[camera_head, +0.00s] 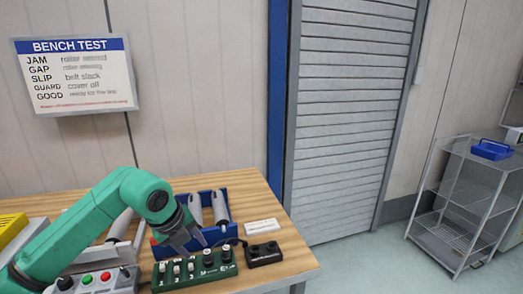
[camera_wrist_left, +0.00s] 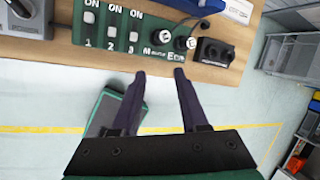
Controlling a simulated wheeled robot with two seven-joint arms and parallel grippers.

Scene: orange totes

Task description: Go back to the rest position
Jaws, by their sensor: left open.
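My left gripper (camera_head: 190,238) is open and empty, above the near part of the wooden bench (camera_head: 285,262) in the head view. Its two dark fingers (camera_wrist_left: 160,76) stand apart in the left wrist view, with bench edge and floor beyond them. A green switch panel (camera_head: 195,271) lies below and in front of the gripper, and it also shows at the top of the left wrist view (camera_wrist_left: 112,28). Its switches are marked ON and 1, 2, 3. I cannot tell whether the fingers touch anything. My right gripper is in neither view.
A blue rack (camera_head: 234,201) with grey rollers stands behind the panel. A black two-knob box (camera_head: 263,253) and a white block (camera_head: 262,227) lie to the right. A grey control box (camera_head: 110,281) is at left. A wire shelf (camera_head: 466,190) holding a blue bin (camera_head: 491,150) stands far right.

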